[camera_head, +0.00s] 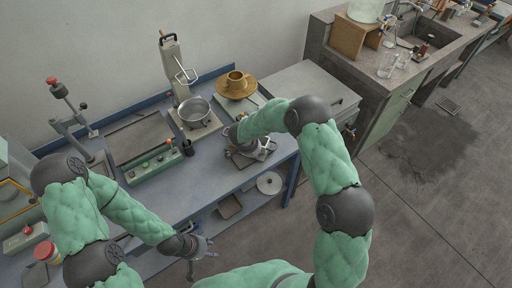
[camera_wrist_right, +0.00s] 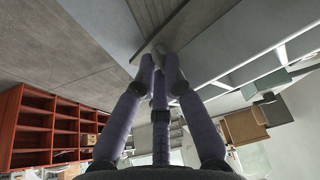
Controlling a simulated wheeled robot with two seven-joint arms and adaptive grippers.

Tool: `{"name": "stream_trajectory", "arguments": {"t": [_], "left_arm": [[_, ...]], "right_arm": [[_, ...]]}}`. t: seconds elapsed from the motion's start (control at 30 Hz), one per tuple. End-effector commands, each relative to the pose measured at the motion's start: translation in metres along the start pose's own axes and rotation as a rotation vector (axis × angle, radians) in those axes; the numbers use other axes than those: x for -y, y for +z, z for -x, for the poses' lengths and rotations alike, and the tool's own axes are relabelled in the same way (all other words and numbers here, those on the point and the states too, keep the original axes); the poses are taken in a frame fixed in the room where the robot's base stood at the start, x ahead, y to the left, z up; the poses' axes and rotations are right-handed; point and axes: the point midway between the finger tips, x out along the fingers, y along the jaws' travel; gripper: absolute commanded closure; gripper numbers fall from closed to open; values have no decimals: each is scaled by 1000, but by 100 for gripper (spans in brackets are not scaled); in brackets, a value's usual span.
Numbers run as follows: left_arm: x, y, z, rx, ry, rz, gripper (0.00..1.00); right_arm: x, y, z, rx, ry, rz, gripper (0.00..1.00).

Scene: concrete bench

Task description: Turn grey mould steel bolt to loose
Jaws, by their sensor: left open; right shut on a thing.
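The grey mould (camera_head: 266,153) sits near the right end of the blue bench, partly hidden by my right wrist and hand. My right gripper (camera_head: 240,150) is down at the mould, and its fingertips are hard to make out in the head view. In the right wrist view my right gripper (camera_wrist_right: 160,62) has its purple fingers closed together on a small grey piece, the steel bolt (camera_wrist_right: 160,48). The bolt is mostly hidden by the fingertips, so its turn cannot be read. My left gripper (camera_head: 204,250) is open and empty in front of the bench's front edge.
A metal pot (camera_head: 195,112) on a hot plate and a brown cup (camera_head: 236,79) on a tan dish stand behind the mould. A green-fronted device (camera_head: 155,164) stands to the left. The bench (camera_head: 200,180) is bare along its front middle.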

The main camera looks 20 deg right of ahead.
Motion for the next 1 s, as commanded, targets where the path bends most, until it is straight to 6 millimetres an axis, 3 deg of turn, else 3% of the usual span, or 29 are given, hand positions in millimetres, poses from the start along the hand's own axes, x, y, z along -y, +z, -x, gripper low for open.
{"name": "stream_trajectory", "arguments": {"t": [0.1, 1.0], "left_arm": [[-6, 1, 17, 0, 0, 0, 58], [-35, 4, 99, 0, 0, 0, 58]], "right_arm": [[-1, -2, 4, 1, -12, 35, 100], [-4, -5, 2, 0, -182, 441, 100]]}}
